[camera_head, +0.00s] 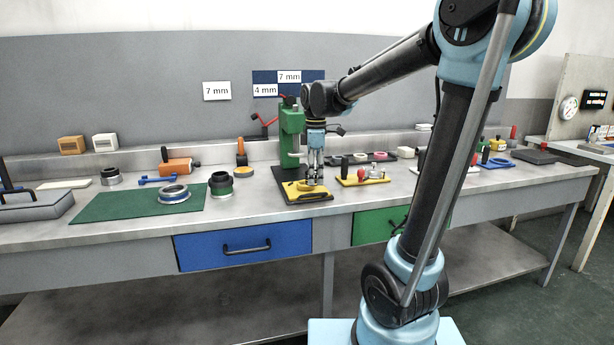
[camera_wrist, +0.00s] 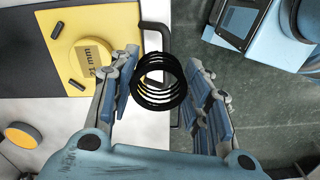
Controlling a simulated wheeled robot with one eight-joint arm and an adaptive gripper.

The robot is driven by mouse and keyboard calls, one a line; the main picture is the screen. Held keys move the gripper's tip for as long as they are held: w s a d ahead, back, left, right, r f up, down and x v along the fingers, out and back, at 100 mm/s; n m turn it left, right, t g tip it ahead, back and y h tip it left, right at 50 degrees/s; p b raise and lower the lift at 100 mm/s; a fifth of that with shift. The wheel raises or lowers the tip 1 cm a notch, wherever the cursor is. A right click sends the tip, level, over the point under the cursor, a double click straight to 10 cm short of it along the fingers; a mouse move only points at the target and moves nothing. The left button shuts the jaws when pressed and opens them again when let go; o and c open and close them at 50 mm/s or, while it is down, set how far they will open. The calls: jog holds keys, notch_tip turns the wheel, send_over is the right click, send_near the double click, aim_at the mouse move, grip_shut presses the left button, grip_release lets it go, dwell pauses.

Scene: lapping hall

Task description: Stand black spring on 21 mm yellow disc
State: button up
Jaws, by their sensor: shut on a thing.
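My gripper (camera_wrist: 160,95) is shut on a black spring (camera_wrist: 160,72) and holds it between the fingers, its coils showing as stacked rings. In the head view my gripper (camera_head: 315,181) points down over the bench by the green press; the spring is too small to make out there. A yellow piece (camera_wrist: 65,40) lies up and left of the spring in the wrist view, apart from it. It bears a "21 mm" label (camera_wrist: 92,55) and black pins. A yellow round disc (camera_wrist: 22,135) with a dark rim shows at lower left.
The green press (camera_head: 292,130) stands behind my gripper. A yellow plate (camera_head: 362,177) with small parts lies to its right. A green mat (camera_head: 130,216) with a ring on it lies left.

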jog(key=w+a, duration=0.1)
jog(key=w, duration=0.2)
jog(key=w+a, duration=0.1)
jog(key=w, duration=0.5)
jog(key=shift+w+a, duration=0.3)
jog(key=shift+a, duration=0.1)
jog(key=shift+f, duration=1.75)
jog(key=o, duration=0.9)
jog(key=shift+f, duration=0.1)
jog(key=shift+o, duration=0.2)
